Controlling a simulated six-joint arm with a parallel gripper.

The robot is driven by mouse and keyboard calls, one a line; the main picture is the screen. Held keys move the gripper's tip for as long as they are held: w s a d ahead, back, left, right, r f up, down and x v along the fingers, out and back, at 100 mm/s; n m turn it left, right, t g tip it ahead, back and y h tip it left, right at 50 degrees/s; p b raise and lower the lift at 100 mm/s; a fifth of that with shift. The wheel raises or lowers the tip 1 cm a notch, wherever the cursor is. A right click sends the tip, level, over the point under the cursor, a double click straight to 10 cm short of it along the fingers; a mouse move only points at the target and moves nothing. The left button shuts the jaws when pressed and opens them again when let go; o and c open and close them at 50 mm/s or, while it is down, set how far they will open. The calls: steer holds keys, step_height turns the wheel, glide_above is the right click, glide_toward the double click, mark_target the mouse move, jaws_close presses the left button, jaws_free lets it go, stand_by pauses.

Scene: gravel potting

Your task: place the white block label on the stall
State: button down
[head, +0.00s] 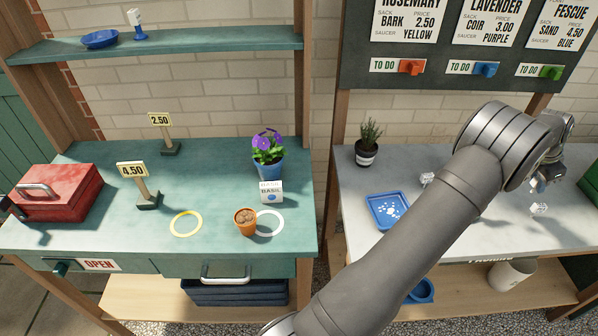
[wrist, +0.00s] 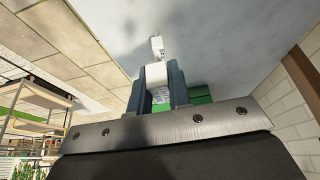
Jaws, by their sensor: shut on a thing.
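My gripper (head: 538,186) is at the far right, low over the pale grey bench, partly behind my own arm. In the wrist view its two dark blue fingers (wrist: 158,88) are shut on a white block label (wrist: 156,73). Another small white block (head: 540,208) lies on the bench just below the gripper; a white block with dark marks (wrist: 157,46) also shows beyond the fingers. A further white block (head: 428,178) lies left of my arm. The green stall (head: 95,225) stands at the left, away from the gripper. A white BASIL block (head: 271,196) stands on it.
The stall holds a purple-flowered blue pot (head: 268,170), an orange pot (head: 245,224), yellow ring (head: 186,224), white ring (head: 281,223), price signs (head: 149,199) and red toolbox (head: 62,195). A blue tray (head: 375,220) is on the bench. A gap separates stall and bench.

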steer(key=w+a+r+n+t, duration=0.1)
steer(key=w+a+r+n, duration=0.15)
steer(key=w+a, duration=0.7)
steer(key=w+a+r+n+t, duration=0.1)
steer(key=w+a+n, duration=0.3)
steer(key=w+a, duration=0.55)
steer(key=w+a+r+n+t+y, duration=0.1)
steer(key=w+a+n, duration=0.15)
steer(key=a, duration=0.95)
steer(key=w+a+r+n+t+y, duration=0.1)
steer(key=w+a+n, duration=0.15)
steer(key=a, duration=0.95)
steer(key=n+g+y, duration=0.1)
steer(key=n+y, duration=0.5)
steer(key=n, duration=0.9)
glide_above(184, 170)
steer(key=s+d, duration=0.1)
steer(key=d, duration=0.1)
steer(key=f, duration=0.6)
steer(key=shift+s+a+f, duration=0.15)
steer(key=shift+s+a, duration=0.05)
steer(key=shift+a, duration=0.05)
steer(key=shift+a+f, duration=0.15)
steer(key=shift+f, duration=1.95)
steer(key=shift+f, duration=0.1)
